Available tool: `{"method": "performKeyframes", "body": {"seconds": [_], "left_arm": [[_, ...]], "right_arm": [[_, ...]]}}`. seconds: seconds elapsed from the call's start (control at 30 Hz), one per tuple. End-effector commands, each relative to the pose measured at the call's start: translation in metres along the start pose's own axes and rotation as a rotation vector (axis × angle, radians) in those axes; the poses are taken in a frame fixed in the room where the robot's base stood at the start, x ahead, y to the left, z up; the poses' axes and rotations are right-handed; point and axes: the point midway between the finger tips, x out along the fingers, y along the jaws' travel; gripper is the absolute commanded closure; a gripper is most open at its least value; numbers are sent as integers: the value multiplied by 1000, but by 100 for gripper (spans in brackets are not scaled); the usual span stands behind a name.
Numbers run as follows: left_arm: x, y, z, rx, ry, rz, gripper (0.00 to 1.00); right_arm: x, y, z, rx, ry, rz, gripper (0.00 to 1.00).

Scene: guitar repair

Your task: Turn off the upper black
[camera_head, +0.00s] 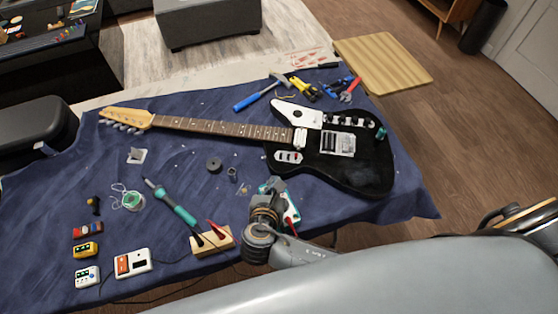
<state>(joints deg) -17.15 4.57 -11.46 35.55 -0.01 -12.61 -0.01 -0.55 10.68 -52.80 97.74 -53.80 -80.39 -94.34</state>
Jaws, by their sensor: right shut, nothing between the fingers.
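A black electric guitar (365,175) lies on the blue cloth with its neck pointing left. Its body has a white plate (297,114), a row of small dark knobs or switches (345,122) along the upper edge, and a pickup (337,143). I cannot tell which part is "the upper black". My right gripper (271,187) is over the cloth just below the guitar body, shut and empty. Its wrist partly covers a teal and white item (291,208). My left gripper is out of view.
A soldering iron (175,207) and wooden block (211,242) lie left of my right gripper. Small devices, including a yellow one (85,250) and an orange-white one (132,263), sit lower left. A hammer (260,94) and pliers lie above the guitar. Cloth (60,195) is bare at left.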

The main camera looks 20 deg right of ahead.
Motion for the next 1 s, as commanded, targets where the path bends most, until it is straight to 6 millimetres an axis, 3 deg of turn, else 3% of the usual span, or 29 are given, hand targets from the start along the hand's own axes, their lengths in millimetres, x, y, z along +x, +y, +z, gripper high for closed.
{"method": "performKeyframes", "body": {"seconds": [0.2,0.4,0.6,1.0], "left_arm": [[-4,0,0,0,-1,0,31],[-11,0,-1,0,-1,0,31],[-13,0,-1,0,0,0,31],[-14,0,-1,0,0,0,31]], "right_arm": [[49,0,1,-1,-2,-3,100],[76,0,15,0,-1,0,100],[88,0,19,1,2,0,100],[90,0,22,0,1,0,100]]}}
